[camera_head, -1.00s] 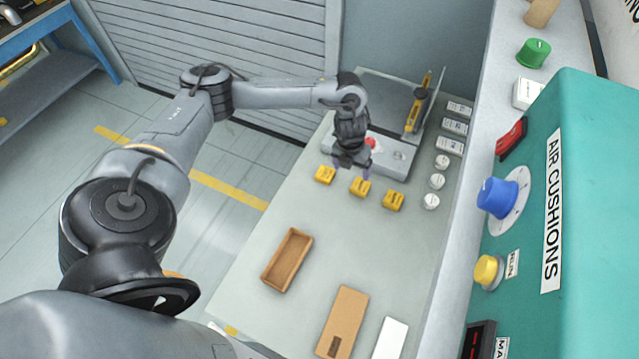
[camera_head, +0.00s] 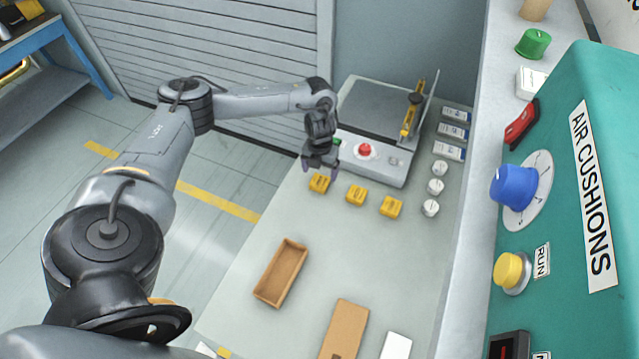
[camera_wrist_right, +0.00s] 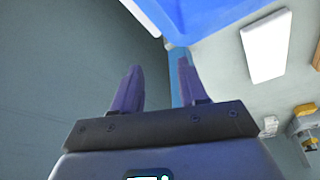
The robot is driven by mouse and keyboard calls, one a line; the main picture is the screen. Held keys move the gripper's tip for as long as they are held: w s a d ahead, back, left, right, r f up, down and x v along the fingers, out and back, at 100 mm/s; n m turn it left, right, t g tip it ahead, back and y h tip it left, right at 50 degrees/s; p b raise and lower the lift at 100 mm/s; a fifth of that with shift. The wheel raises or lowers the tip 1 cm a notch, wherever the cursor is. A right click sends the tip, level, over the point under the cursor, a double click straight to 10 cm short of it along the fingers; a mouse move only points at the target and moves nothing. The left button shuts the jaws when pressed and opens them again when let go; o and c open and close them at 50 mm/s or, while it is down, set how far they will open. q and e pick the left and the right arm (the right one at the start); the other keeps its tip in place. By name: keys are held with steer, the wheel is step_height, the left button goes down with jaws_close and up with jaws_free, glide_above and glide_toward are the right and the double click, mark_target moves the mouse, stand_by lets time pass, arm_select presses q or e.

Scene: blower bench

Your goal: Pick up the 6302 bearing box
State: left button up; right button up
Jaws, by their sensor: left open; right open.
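Three small yellow boxes stand in a row on the bench: a left one (camera_head: 319,182), a middle one (camera_head: 356,195) and a right one (camera_head: 391,207). Their printing is too small to read, so I cannot tell which is the 6302 bearing box. My left gripper (camera_head: 320,171) is open, pointing down at the left yellow box, with its fingers just above or around the box's far side; contact is unclear. My right gripper (camera_wrist_right: 155,90) shows only in the right wrist view, open and empty, away from the bench.
A grey machine with a red button (camera_head: 365,150) stands behind the boxes. White round containers (camera_head: 436,186) and blue-white boxes (camera_head: 449,151) line the right side. An open brown tray (camera_head: 281,273), a cardboard box (camera_head: 344,329) and a white box (camera_head: 396,346) lie nearer. The bench between is clear.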

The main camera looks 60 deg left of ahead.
mark_target(320, 180)
arm_select(q)
steer(key=shift+f, duration=2)
steer(key=c, duration=1.2)
steer(key=shift+r, duration=0.1)
